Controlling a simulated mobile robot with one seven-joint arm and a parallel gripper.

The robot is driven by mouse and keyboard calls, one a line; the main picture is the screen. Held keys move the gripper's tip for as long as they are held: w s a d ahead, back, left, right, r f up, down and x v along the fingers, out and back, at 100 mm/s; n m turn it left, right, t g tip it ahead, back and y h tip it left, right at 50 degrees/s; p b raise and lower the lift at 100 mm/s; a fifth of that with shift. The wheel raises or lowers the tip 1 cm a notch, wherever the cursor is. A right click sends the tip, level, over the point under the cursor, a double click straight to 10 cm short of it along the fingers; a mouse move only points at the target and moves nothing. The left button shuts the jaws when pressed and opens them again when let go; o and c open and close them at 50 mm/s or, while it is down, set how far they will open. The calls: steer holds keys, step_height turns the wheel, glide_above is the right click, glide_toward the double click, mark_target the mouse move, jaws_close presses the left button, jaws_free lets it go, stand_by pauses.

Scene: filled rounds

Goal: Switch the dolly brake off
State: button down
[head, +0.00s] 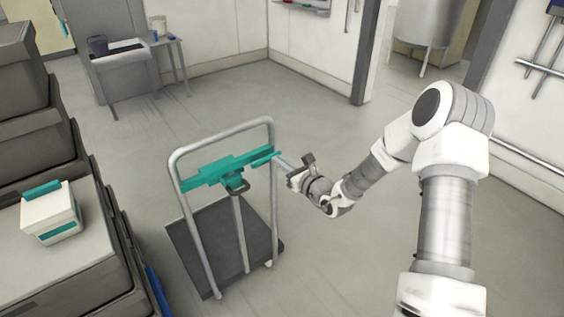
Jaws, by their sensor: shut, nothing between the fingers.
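The dolly (195,240) stands on the floor left of my arm, with a dark flat deck and a grey tubular handle frame (222,135). A teal bar (215,171) crosses the frame below its top rail. A small dark part (238,186) hangs at the middle of the bar; I cannot tell whether it is the brake control or how it is set. My gripper (286,164) is shut and empty. Its tip is at the right end of the teal bar, by the right upright; I cannot tell whether they touch.
Stacked dark crates (35,125) fill the left side, with a white and teal box (50,213) on a nearer one. A sink table (125,65) stands at the back left. A steel tank (425,22) is beyond the doorway. The floor behind the dolly is clear.

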steer(key=w+a+r+g+h+p, duration=0.3)
steer(key=w+a+r+g+p, duration=0.2)
steer(key=w+p, duration=0.2)
steer(key=shift+w+r+p, duration=0.2)
steer(key=shift+r+p, duration=0.05)
steer(key=shift+p, duration=0.5)
steer(key=shift+r, duration=0.1)
stand_by(0.4)
